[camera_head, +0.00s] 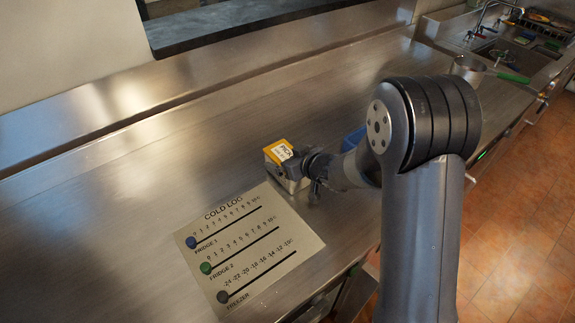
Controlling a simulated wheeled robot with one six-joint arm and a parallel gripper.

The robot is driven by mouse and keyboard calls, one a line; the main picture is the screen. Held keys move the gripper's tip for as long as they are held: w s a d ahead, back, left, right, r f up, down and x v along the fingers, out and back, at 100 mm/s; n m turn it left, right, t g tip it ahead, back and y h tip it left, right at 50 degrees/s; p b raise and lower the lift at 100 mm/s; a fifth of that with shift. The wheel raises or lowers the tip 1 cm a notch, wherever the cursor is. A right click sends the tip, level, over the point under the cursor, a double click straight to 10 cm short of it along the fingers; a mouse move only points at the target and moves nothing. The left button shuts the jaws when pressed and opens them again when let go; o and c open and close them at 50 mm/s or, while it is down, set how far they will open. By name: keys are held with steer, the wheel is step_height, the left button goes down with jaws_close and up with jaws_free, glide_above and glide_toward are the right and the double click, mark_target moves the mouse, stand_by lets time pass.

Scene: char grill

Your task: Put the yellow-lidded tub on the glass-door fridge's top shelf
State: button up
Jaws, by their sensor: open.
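The yellow-lidded tub (279,153) stands on the steel counter, just beyond the top right corner of the cold log sheet. Its yellow lid carries a white label with dark print. My gripper (303,172) is open at the tub's right side, low over the counter. The arm hides part of the tub's near side, and I cannot tell whether the fingers touch it. The glass-door fridge is not in view.
The cold log sheet (250,250) lies on the counter (120,215) near the front edge. A blue item (354,139) is partly hidden behind my arm. A pan with a green handle (512,77) and a sink (505,50) are at upper right. The left counter is clear.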

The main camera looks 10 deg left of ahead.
steer(key=shift+w+a+f, duration=0.2)
steer(key=shift+r, duration=0.1)
steer(key=c, duration=1.6)
step_height(320, 180, up, 10)
steer(key=p, duration=0.2)
steer(key=shift+p, duration=0.3)
steer(key=shift+c, duration=0.2)
